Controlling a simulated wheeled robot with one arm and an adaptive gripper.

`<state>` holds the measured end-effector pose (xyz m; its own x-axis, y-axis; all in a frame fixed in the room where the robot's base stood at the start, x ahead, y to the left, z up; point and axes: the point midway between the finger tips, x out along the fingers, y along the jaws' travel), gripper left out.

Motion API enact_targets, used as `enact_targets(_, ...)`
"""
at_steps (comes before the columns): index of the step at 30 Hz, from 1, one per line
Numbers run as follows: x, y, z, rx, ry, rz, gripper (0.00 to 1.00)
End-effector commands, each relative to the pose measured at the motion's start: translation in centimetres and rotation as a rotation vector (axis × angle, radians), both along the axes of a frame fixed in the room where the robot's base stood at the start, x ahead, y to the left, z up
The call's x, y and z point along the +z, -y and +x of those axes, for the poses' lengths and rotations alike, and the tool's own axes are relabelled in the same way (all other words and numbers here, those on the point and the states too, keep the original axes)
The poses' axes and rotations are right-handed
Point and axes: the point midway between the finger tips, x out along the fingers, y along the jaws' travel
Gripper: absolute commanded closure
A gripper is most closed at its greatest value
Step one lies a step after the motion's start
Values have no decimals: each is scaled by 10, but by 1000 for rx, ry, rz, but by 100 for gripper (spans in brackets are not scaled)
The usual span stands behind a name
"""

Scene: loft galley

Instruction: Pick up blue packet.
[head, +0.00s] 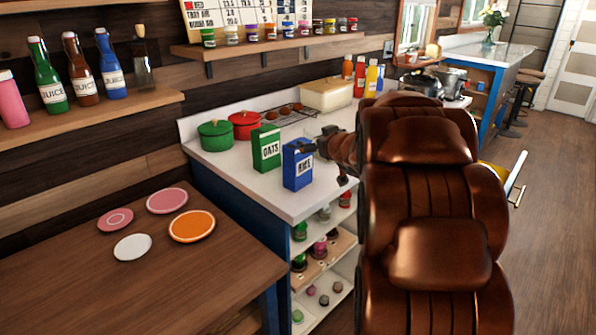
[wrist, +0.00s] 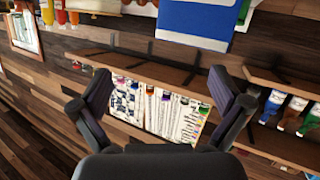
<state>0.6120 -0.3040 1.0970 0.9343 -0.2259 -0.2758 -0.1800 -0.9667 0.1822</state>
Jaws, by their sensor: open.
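The blue packet (head: 297,172), labelled RICE, stands upright near the front corner of the white counter. In the wrist view, part of the blue packet (wrist: 197,22) shows at the top edge, beyond the fingertips and not between them. My gripper (head: 331,158) is just right of the packet in the head view, partly hidden by my arm. In the wrist view my gripper (wrist: 162,88) is open, its two dark fingers apart with nothing between them. I cannot tell from the head view whether a finger touches the packet.
A green OATS box (head: 266,148) stands close behind-left of the packet. Green (head: 215,136) and red (head: 244,126) pots and a cream bread box (head: 327,95) are farther back. A wooden table (head: 70,275) with several plates is at left. Open shelves (head: 325,285) lie below the counter.

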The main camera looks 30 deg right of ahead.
Motion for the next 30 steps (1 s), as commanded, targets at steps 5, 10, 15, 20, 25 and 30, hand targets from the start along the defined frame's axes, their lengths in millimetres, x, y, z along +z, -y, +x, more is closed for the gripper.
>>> enact_targets(5,-10,9,12,138,107,31,0)
enact_targets(10,-21,7,11,280,189,87,0)
enact_targets(15,-31,2,2,403,246,150,0)
enact_targets(20,-34,-2,-6,471,272,188,0)
enact_targets(25,-35,-7,1,488,278,199,0)
enact_targets(30,-35,-12,16,488,278,200,0)
